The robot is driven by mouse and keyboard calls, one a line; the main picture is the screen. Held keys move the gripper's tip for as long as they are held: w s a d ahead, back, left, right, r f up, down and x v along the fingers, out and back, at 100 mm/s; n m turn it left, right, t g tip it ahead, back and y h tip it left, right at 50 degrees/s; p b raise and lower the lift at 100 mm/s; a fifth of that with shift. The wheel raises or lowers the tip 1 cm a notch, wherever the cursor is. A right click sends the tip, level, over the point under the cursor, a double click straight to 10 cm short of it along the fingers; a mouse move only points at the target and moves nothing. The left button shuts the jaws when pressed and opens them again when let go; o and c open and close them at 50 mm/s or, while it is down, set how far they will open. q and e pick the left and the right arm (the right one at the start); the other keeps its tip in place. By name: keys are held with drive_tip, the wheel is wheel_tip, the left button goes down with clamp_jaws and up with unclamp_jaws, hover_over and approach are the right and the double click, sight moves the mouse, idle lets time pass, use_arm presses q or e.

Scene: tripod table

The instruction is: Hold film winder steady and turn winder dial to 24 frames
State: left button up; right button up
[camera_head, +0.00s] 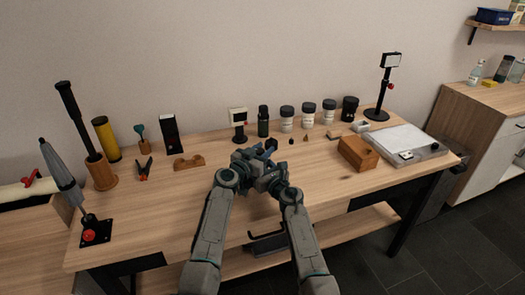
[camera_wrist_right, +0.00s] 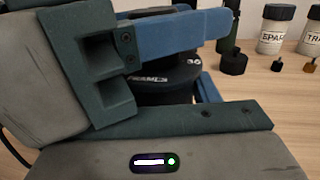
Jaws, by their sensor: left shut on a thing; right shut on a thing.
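The film winder shows in the right wrist view as a round black body with a black dial (camera_wrist_right: 168,72) on top. White lettering on it reads partly "FRAMES", with a number that looks like 30. My right gripper (camera_wrist_right: 212,55) is shut on the dial, with one blue finger across its near top side and another blue piece beyond it. In the head view my left gripper (camera_head: 245,158) and right gripper (camera_head: 270,158) meet over the middle of the table, close together. The left one is shut on the winder, which is mostly hidden there by both grippers.
Several lidded jars (camera_head: 308,114) and a dark bottle (camera_head: 263,121) stand behind the grippers. A small display on a stand (camera_head: 239,124) is just behind left. A wooden block (camera_head: 358,153) and a white light panel (camera_head: 402,140) lie to the right. The table (camera_head: 165,205) is clear at front left.

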use_arm(q)
drive_tip(key=m+g+h, duration=0.4)
drive_tip(key=g, duration=0.1)
drive_tip(key=shift+s+d+h, duration=0.15)
drive_tip(key=shift+d+h, duration=0.05)
drive_tip(key=shift+h, duration=0.1)
drive_tip(key=shift+s+d+f+m+g+h, duration=0.15)
drive_tip(key=shift+m+g+h, duration=0.45)
drive_tip(key=shift+m+g, duration=0.5)
drive_tip(key=shift+s+d+r+m+g+h, duration=0.1)
drive_tip(key=shift+m+g+h, duration=0.6)
drive_tip(key=shift+g, duration=0.6)
drive_tip(key=shift+s+m+g, duration=0.2)
drive_tip(key=shift+m+g, duration=0.3)
drive_tip(key=o, duration=1)
drive_tip(key=shift+a, duration=0.15)
drive_tip(key=v, duration=1.2)
